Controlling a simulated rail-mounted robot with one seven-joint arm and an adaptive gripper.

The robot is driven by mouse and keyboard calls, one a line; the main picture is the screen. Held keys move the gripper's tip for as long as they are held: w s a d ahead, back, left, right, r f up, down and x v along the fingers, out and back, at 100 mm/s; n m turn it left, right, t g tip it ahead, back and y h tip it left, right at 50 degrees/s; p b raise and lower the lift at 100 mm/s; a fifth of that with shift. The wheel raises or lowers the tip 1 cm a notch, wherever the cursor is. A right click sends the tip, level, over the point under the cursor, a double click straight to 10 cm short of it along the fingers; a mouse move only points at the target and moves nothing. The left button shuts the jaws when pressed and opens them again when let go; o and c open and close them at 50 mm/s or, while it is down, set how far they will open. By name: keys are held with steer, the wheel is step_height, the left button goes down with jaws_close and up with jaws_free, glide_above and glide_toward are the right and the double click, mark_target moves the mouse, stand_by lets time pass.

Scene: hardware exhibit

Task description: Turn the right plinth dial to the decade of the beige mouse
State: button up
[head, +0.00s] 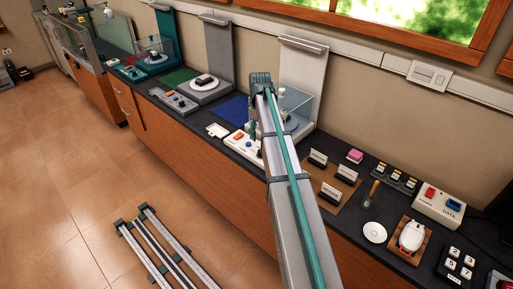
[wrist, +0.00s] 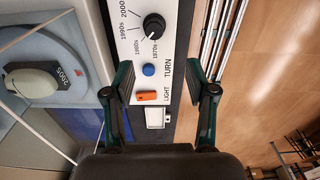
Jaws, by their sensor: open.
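The right plinth's white control panel (wrist: 125,20) carries a black dial (wrist: 154,25) at the top of the wrist view. Labels around the dial include 2000, 1990s and 1980s; its exact pointer setting is hard to read. Below it are a blue TURN button (wrist: 149,70) and an orange LIGHT switch (wrist: 147,96). My gripper (wrist: 162,75) is open and empty, its fingers either side of the button area, with the dial beyond the tips. A pale grey-beige mouse (wrist: 30,80) sits on the round stand behind clear walls. My arm hides much of this plinth in the head view.
A grey plinth (head: 207,90) and teal plinth (head: 152,62) stand farther left. Card holders (head: 331,195), a white mouse (head: 411,236) on a wooden board, a white disc (head: 374,232) and a DATA box (head: 440,207) occupy the right counter. Rails lie on the floor.

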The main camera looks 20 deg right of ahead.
steer(key=shift+n, duration=0.3)
steer(key=f+p, duration=0.1)
steer(key=f, duration=0.2)
steer(key=f+p, duration=0.1)
steer(key=f, duration=0.2)
steer(key=d+f+p, duration=0.1)
steer(key=f, duration=0.3)
steer(key=shift+s, duration=0.2)
jaws_close()
